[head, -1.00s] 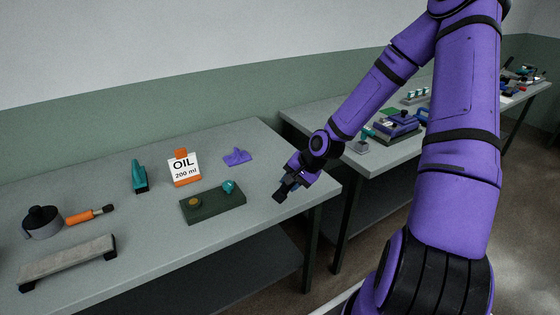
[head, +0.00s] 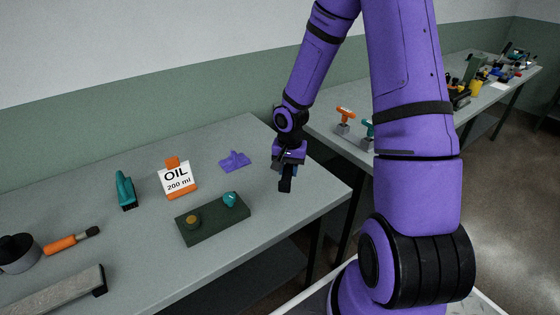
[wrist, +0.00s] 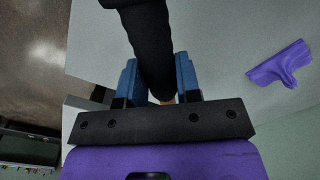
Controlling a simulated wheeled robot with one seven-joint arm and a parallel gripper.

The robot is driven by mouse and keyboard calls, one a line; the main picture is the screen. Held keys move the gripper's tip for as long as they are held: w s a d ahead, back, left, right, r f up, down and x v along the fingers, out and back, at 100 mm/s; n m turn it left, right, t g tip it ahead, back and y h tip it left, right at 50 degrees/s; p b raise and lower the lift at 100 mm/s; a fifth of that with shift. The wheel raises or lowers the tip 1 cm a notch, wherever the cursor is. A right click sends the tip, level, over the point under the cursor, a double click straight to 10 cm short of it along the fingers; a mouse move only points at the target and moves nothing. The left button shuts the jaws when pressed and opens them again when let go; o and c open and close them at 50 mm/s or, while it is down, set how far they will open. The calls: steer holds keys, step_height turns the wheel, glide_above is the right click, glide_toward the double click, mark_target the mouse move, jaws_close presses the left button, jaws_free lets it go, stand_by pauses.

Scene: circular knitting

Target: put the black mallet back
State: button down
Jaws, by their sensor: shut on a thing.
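My gripper (head: 286,164) is over the right end of the near table and is shut on the black mallet (head: 286,184). In the head view the dark mallet points downward below my gripper, and its full shape is partly hidden. In the wrist view the mallet (wrist: 148,40) sits between the two blue fingers (wrist: 160,84) and reaches away toward the top edge, with a small tan part at the grip.
On the near table (head: 120,255) are a dark green block (head: 215,222) with two knobs, an OIL container (head: 177,180), a teal tool (head: 126,190), an orange-handled brush (head: 68,242) and a grey bar (head: 55,295). A second table stands behind at right. Bare tabletop surrounds the purple piece.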

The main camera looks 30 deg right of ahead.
steer(key=shift+w, duration=0.2)
stand_by(0.3)
steer(key=shift+f, duration=3.5)
steer(key=c, duration=0.7)
jaws_free()
steer(key=shift+c, duration=0.2)
step_height(320, 180, up, 11)
steer(key=shift+f, duration=0.1)
